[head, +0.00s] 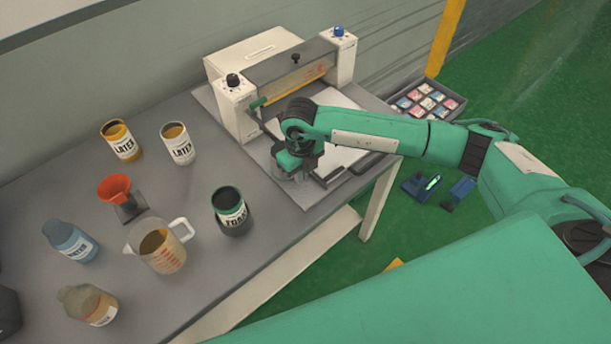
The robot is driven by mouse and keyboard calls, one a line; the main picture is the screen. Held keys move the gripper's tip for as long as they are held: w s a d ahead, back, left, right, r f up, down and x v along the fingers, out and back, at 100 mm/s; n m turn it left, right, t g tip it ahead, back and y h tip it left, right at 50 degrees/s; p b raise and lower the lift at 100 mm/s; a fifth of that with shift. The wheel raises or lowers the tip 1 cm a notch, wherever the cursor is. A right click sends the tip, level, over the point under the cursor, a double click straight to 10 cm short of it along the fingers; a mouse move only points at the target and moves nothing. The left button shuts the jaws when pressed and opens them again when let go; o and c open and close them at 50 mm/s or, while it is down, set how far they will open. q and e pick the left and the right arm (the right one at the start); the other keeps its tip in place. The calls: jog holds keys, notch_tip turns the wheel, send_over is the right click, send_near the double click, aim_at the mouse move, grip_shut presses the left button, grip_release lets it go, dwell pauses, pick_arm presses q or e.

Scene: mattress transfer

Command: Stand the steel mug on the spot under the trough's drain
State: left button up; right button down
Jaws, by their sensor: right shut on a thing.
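My right gripper (291,166) is low over the front part of the machine at the table's far right. It is shut on a grey thing that its own wrist mostly hides. This looks like the steel mug, but I cannot make out its shape or whether it touches the surface below. The trough (296,87), with an orange-yellow inside, lies between the machine's two white end blocks. A green-tipped piece (259,103) sticks out at its left end and may be the drain. The spot under it is not clearly visible. My left gripper is not in view.
Two latex cans (121,142), a dark can (230,212), a measuring jug (163,250), an orange funnel (116,189) and two bottles (70,241) stand on the grey table (200,225). A tray of small coloured items (426,101) is at the right. Bare tabletop lies left of the machine.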

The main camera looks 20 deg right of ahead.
jog(key=shift+w+a+f+b, duration=0.3)
jog(key=shift+w+f+b, duration=0.05)
jog(key=shift+w, duration=0.25)
jog(key=shift+w+a+b, duration=0.3)
jog(key=shift+w+b, duration=0.25)
jog(key=shift+w, duration=0.3)
jog(key=shift+w+a+b, duration=0.3)
jog(key=shift+w+b, duration=0.25)
jog(key=shift+w, duration=0.3)
jog(key=shift+w+a+b, duration=0.3)
jog(key=shift+w+b, duration=0.25)
jog(key=shift+w, duration=0.3)
jog(key=shift+w+a+r+b, duration=0.1)
jog(key=shift+w+a+b, duration=0.1)
jog(key=shift+w, duration=0.15)
jog(key=shift+w+a+r+b, duration=0.1)
jog(key=shift+w+b, duration=0.1)
jog(key=shift+w, duration=0.15)
jog(key=shift+f+b, duration=0.35)
jog(key=shift+f, duration=0.1)
jog(key=c, duration=1.5)
grip_release()
jog(key=shift+o, duration=0.2)
